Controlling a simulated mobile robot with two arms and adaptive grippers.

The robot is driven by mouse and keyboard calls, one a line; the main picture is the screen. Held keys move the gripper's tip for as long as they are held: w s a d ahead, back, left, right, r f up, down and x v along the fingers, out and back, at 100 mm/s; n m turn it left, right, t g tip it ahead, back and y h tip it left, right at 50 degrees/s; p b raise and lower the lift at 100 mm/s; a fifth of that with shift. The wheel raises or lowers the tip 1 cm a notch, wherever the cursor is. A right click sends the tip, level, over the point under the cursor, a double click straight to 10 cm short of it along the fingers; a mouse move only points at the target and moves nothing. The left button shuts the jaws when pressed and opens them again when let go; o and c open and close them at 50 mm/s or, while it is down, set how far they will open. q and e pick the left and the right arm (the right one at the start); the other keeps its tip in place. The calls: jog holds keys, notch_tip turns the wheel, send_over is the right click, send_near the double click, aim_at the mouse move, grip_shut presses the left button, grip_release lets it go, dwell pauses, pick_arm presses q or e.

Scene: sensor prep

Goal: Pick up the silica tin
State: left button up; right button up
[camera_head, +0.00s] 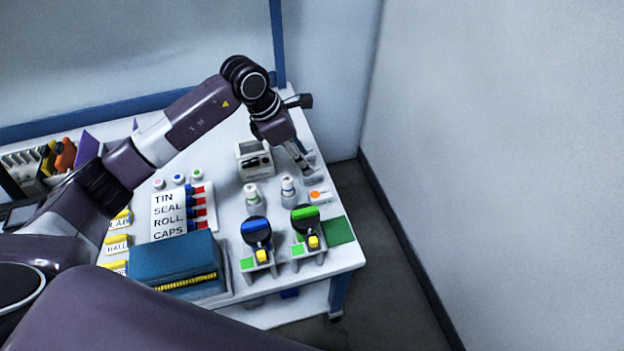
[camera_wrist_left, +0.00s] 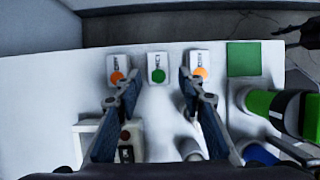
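Three small white tins with coloured dots stand in a row in the left wrist view: one with an orange dot (camera_wrist_left: 117,65), one with a green dot (camera_wrist_left: 157,65) and another with an orange dot (camera_wrist_left: 201,62). Their labels are too small to read, so I cannot tell which is the silica tin. My left gripper (camera_wrist_left: 158,78) is open and empty, its fingers pointing at the row with the green-dot tin between the tips in view. In the head view the left gripper (camera_head: 306,169) is at the table's far right, partly covering the row.
A white device (camera_head: 254,160) stands left of the left gripper. A checklist board (camera_head: 172,220) and blue box (camera_head: 178,259) fill the left. The right table edge is close.

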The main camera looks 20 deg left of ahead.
aim_at(312, 175)
pick_arm(q)
jog(key=x, duration=0.6)
jog(key=shift+w+a+f, duration=0.15)
jog(key=shift+f, duration=0.2)
pick_arm(e)
jog(key=shift+w+a+r, duration=0.1)
jog(key=shift+w+r, duration=0.4)
jog(key=shift+r, duration=0.4)
pick_arm(q)
jog(key=c, duration=0.8)
jog(key=shift+c, duration=0.2)
jog(key=shift+r, duration=0.15)
